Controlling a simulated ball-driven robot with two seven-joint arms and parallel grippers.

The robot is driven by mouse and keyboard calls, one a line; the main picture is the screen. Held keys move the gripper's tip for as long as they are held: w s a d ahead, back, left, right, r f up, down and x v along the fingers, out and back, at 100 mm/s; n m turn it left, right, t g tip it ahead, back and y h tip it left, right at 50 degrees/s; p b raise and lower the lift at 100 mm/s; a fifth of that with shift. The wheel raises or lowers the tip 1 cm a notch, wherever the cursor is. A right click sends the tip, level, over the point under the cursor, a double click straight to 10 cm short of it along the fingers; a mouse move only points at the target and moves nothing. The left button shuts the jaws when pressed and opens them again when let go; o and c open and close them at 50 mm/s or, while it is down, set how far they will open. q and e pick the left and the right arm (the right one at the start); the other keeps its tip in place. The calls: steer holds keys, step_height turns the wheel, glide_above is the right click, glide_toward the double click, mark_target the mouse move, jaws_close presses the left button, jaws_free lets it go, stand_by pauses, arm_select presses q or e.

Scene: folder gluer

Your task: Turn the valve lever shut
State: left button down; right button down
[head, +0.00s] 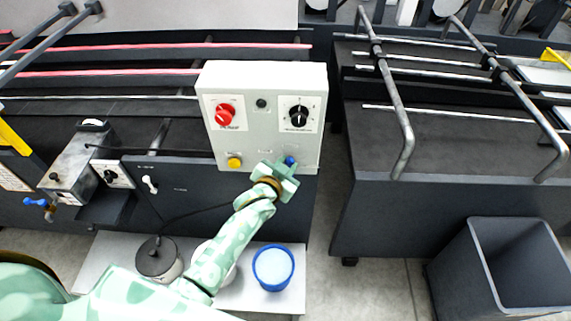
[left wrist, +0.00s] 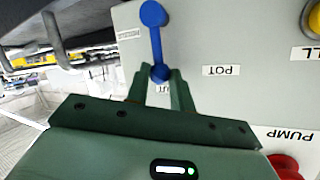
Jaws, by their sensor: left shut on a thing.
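The blue valve lever (left wrist: 155,40) is on the light grey face of the control box (head: 214,84). In the left wrist view it stretches nearly straight up and down, and its lower end sits between my fingertips. My left gripper (left wrist: 158,82) is shut on that end. In the head view the gripper (head: 287,170) is at the lower right of the box, and only a small blue part of the lever (head: 290,161) shows past it. A label by the fingers is partly covered; another label (left wrist: 221,70) reads POT upside down. My right gripper is in neither view.
The box also carries a red knob (head: 224,115), a black knob (head: 299,117) and a yellow button (head: 234,162). A blue-rimmed bucket (head: 273,250) and a black-lidded pot (head: 156,256) stand below. A grey bin (head: 490,262) is at the right.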

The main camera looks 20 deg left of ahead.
arm_select(q)
steer(key=c, duration=1.2)
jaws_free()
steer(key=d+p+v, duration=0.1)
steer(key=p+v, duration=0.1)
steer(key=v, duration=1.4)
steer(key=shift+a, duration=0.4)
steer(key=shift+s, duration=0.15)
